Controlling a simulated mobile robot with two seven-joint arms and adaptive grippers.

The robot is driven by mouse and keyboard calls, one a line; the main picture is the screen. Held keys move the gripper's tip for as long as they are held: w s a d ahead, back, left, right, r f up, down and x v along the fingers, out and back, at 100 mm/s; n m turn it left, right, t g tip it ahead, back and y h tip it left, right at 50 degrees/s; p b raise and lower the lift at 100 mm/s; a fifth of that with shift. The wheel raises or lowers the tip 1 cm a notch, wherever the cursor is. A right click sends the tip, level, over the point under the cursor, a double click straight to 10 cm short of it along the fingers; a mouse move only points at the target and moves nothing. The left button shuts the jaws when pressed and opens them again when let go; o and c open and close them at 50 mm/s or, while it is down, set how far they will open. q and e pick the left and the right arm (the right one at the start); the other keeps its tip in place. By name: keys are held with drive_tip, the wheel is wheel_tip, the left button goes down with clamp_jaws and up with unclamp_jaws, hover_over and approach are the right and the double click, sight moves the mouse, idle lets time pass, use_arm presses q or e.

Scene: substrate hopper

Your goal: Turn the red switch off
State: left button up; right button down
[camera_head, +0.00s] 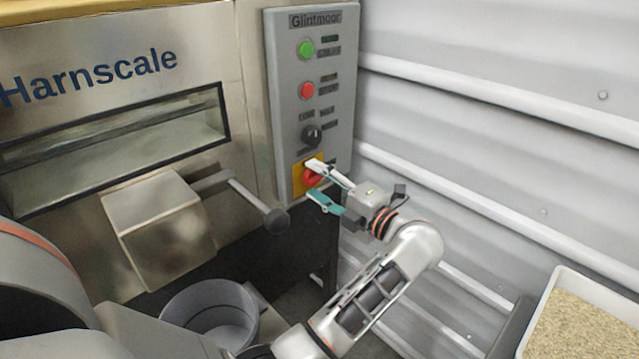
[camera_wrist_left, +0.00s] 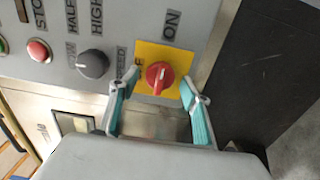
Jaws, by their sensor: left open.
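The red switch (camera_head: 311,178) is a rotary knob on a yellow plate, low on the grey control panel (camera_head: 341,100). In the left wrist view the red switch (camera_wrist_left: 158,77) has a pale mark that seems to point toward the ON label (camera_wrist_left: 171,24). Another label to its left is partly hidden by a finger. My left gripper (camera_head: 316,181) is open, with its teal-padded fingers on either side of the knob. In the wrist view the left gripper (camera_wrist_left: 160,88) straddles it; I cannot tell whether the fingers touch it. My right gripper is not in view.
Above the switch are a black selector knob (camera_head: 311,134), a red button (camera_head: 307,90) and a green button (camera_head: 306,49). A lever with a dark ball (camera_head: 276,221) sticks out just left of my gripper. A grey bucket (camera_head: 210,310) stands below; a granule-filled tray (camera_head: 545,300) is at right.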

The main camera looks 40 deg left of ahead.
use_arm(q)
drive_tip(key=c, duration=1.1)
drive_tip(key=shift+n, duration=0.3)
drive_tip(key=n, duration=0.4)
drive_tip(key=shift+f+n, duration=0.1)
drive_tip(key=shift+n, duration=0.2)
drive_tip(key=n+b, duration=0.1)
drive_tip(key=n, duration=0.5)
drive_tip(key=n+b, duration=0.2)
drive_tip(key=n, duration=0.4)
drive_tip(key=shift+w+n, duration=0.2)
drive_tip(key=shift+n, duration=0.2)
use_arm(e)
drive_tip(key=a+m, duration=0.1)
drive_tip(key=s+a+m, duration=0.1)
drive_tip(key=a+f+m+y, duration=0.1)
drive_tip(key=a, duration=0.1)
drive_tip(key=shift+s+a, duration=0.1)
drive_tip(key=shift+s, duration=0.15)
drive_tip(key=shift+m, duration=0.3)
